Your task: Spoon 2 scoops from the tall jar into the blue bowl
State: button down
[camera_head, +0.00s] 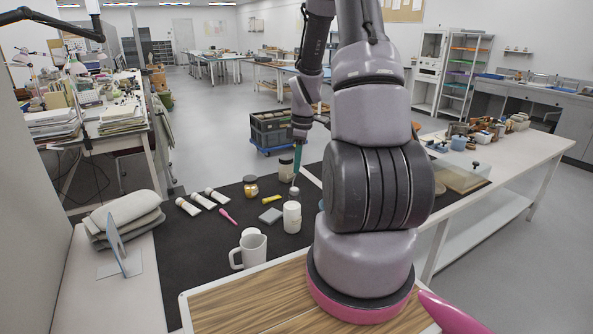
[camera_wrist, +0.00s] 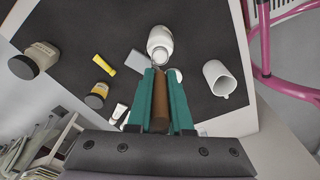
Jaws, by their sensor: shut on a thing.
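My gripper (camera_wrist: 160,85) has teal fingers shut on a brown handle (camera_wrist: 160,108), likely the spoon's; its far end is hard to make out. In the head view my gripper (camera_head: 297,170) points down over the dark mat. A white jar (camera_head: 292,218) stands upright on the mat, nearer than the gripper. It looks like the tall jar, and in the wrist view this jar (camera_wrist: 160,42) lies just beyond the fingertips. I cannot tell whether the spoon touches it. The blue bowl does not show clearly; my arm hides part of the mat.
A white pitcher (camera_head: 250,249) stands nearer. A grey block (camera_head: 270,215), yellow piece (camera_head: 271,201), pink tool (camera_head: 228,216), amber jar (camera_head: 250,186), dark-lidded jar (camera_head: 286,169) and white tubes (camera_head: 188,206) lie around. The mat's near left is clear.

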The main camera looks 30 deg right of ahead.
jog(key=shift+d+r, duration=0.1)
jog(key=shift+r, duration=2.6)
